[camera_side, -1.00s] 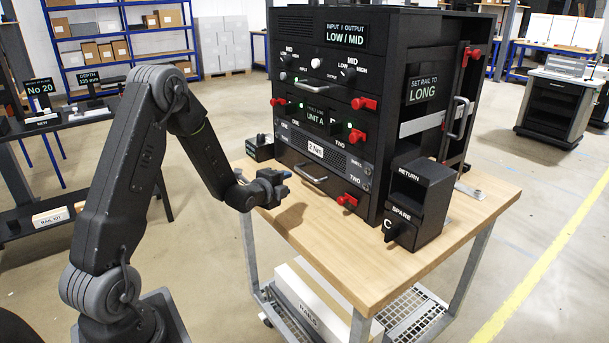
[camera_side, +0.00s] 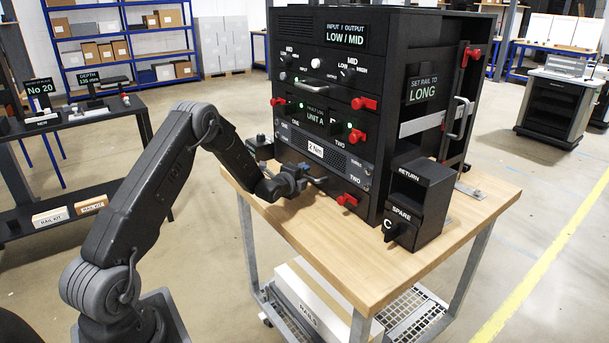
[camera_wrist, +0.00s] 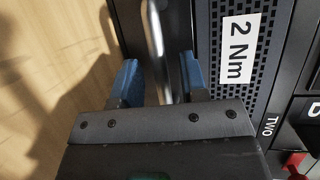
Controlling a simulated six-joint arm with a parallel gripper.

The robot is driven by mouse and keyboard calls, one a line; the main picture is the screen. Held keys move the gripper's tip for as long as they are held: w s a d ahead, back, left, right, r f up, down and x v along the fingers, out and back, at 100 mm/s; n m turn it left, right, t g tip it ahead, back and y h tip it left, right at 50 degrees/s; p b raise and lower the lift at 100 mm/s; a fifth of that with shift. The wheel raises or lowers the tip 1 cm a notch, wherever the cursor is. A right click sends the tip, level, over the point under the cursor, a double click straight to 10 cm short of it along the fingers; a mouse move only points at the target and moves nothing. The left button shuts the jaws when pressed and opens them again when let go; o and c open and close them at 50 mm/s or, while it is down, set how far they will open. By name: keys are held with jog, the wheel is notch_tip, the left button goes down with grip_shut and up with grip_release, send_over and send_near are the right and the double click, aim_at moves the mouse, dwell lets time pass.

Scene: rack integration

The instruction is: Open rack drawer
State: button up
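The black rack (camera_side: 300,50) stands on a wooden-topped cart. Its lowest drawer (camera_side: 328,197) sits under the panel labelled "2 Nm" and looks closed. The drawer's metal bar handle (camera_side: 319,181) is partly hidden by my gripper (camera_side: 304,178) in the side view. In the wrist view, the handle (camera_wrist: 155,30) runs between the two blue fingers of my gripper (camera_wrist: 158,75). The fingers are apart, with gaps visible on both sides of the bar.
Red latches (camera_side: 347,200) stick out from the rack front. A black RETURN/SPARE box (camera_side: 425,190) stands to the right on the wooden tabletop (camera_side: 365,262). A small black device (camera_side: 260,147) sits left of the rack. The tabletop in front is clear.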

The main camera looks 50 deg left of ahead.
jog(key=shift+x, duration=0.75)
grip_shut()
